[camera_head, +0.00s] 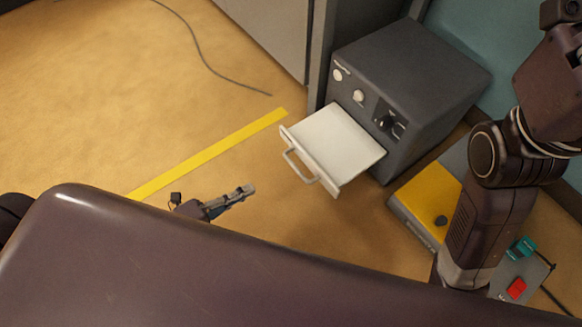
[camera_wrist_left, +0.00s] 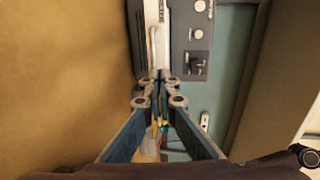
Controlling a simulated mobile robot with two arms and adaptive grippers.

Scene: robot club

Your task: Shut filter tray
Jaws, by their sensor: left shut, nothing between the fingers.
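The filter tray (camera_head: 335,143) is a pale flat drawer standing well out of the dark grey box (camera_head: 405,85), with a bar handle (camera_head: 298,168) on its front. My left gripper (camera_head: 247,191) is to the left of the handle in the head view, with a visible gap between them. In the left wrist view my left gripper (camera_wrist_left: 160,78) is shut and empty, its fingertips together. My right gripper is not in view; only my right arm shows.
A yellow-topped unit (camera_head: 430,197) and a panel with a red button (camera_head: 516,288) are to the right of the tray. A yellow strip (camera_head: 210,153) and a cable (camera_head: 205,62) lie on the open tan surface at left, which is otherwise mostly clear.

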